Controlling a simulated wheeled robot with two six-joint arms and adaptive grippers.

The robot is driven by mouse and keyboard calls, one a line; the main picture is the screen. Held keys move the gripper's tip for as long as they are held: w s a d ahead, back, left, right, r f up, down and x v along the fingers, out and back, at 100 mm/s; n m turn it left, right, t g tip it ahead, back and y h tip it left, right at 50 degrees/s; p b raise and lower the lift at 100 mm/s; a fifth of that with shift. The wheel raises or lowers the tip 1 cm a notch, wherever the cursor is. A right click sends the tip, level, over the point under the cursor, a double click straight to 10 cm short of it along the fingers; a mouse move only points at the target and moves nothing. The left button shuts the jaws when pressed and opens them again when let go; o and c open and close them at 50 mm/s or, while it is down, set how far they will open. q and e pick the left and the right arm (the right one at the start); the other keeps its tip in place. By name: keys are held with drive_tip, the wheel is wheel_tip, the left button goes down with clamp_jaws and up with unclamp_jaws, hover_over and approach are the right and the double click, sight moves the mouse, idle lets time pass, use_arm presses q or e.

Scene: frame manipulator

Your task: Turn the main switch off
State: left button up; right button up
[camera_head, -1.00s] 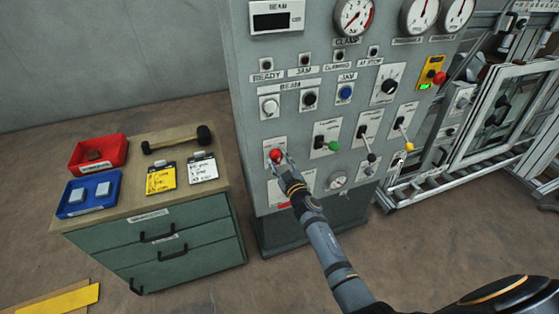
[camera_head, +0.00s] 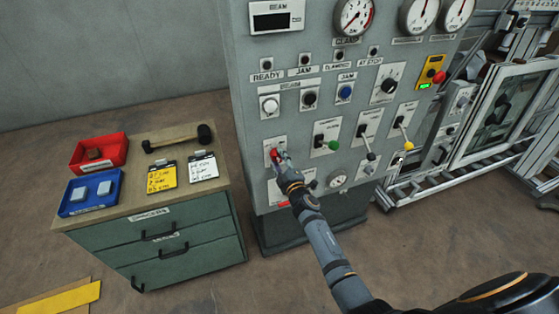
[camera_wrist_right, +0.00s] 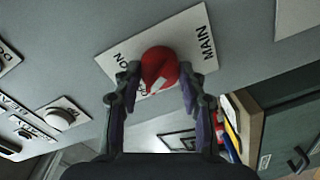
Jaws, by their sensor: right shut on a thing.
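The main switch is a red knob (camera_head: 275,154) on a white plate at the lower left of the grey control panel (camera_head: 245,100). In the right wrist view the red knob (camera_wrist_right: 159,68) sits on a white plate (camera_wrist_right: 190,32) lettered MAIN and ON. My right gripper (camera_head: 281,158) reaches it from the front. In the wrist view its two fingers (camera_wrist_right: 158,88) are shut on the knob, one on each side. A small white mark shows on the knob; the fingers hide part of its sides. My left gripper is not in view.
Green, black and yellow levers (camera_head: 369,140) are to the right of the knob. A drawer cabinet (camera_head: 165,255) stands left of the panel, with a red tray (camera_head: 122,143), a blue tray (camera_head: 118,200), clipboards (camera_head: 161,178) and a mallet (camera_head: 178,139) on top.

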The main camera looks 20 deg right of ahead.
idle(0.5)
drive_tip(key=o, duration=1.2)
drive_tip(key=shift+c, duration=0.2)
drive_tip(key=shift+s, duration=0.15)
drive_tip(key=s, duration=1.1)
drive_tip(key=shift+s+d+r, duration=0.25)
drive_tip(key=shift+s+d, duration=0.05)
drive_tip(key=shift+s, duration=0.05)
drive_tip(key=shift+f, duration=0.1)
